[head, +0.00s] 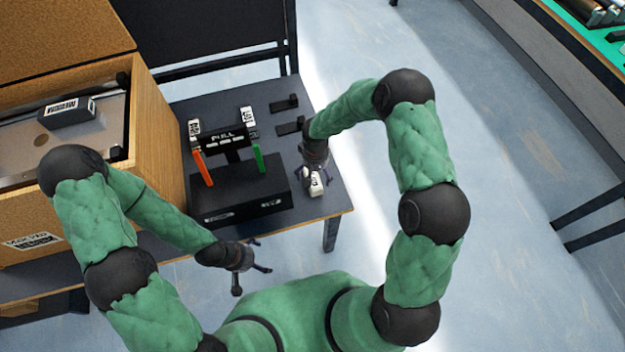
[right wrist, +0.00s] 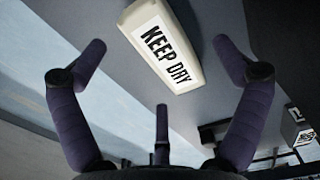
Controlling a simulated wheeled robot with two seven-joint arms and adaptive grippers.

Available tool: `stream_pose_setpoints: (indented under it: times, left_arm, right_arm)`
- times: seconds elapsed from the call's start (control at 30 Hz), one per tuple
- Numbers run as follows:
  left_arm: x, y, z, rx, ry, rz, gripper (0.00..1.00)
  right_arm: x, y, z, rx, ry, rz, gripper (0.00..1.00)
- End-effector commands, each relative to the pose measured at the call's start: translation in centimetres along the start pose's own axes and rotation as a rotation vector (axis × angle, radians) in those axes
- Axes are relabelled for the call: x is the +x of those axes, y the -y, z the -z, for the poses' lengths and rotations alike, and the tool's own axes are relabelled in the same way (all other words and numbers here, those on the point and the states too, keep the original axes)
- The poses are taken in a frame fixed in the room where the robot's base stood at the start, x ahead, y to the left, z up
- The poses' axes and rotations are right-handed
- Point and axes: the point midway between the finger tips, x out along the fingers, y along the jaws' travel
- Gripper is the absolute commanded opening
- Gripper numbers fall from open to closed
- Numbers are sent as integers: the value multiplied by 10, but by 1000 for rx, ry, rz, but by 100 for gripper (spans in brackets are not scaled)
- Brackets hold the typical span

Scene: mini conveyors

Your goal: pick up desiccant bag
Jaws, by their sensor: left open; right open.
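The desiccant bag (head: 316,188) is a small white block lying on the dark table near its right edge. In the right wrist view the bag (right wrist: 165,45) shows a "KEEP DRY" label, at the top between the fingers. My right gripper (head: 315,168) is open just above the bag, its fingers spread to either side in the right wrist view (right wrist: 160,75). Whether any finger touches the bag cannot be told. My left gripper (head: 252,263) is open and empty, off the front edge of the table.
A black stand marked "PULL" (head: 222,138) with an orange bar (head: 202,168) and a green bar (head: 258,157) stands left of the bag. Two small black pieces (head: 285,103) lie behind. A wooden case (head: 152,135) holding a black box (head: 66,111) fills the left.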

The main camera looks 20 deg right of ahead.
Motion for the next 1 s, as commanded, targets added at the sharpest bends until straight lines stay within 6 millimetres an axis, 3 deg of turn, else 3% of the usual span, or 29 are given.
stream_pose_setpoints:
  times: [0.23,0.53,0.77,1.0]
  left_arm:
    - [18,6,1,0,0,0,92]
    - [18,7,1,0,0,0,92]
    - [18,7,1,0,0,0,92]
    - [18,7,1,0,0,0,92]
  right_arm:
    - [38,-3,-4,0,3,1,97]
    - [43,-3,-4,1,1,1,97]
    - [43,-3,-4,0,2,1,34]
    - [43,-3,-4,0,2,1,34]
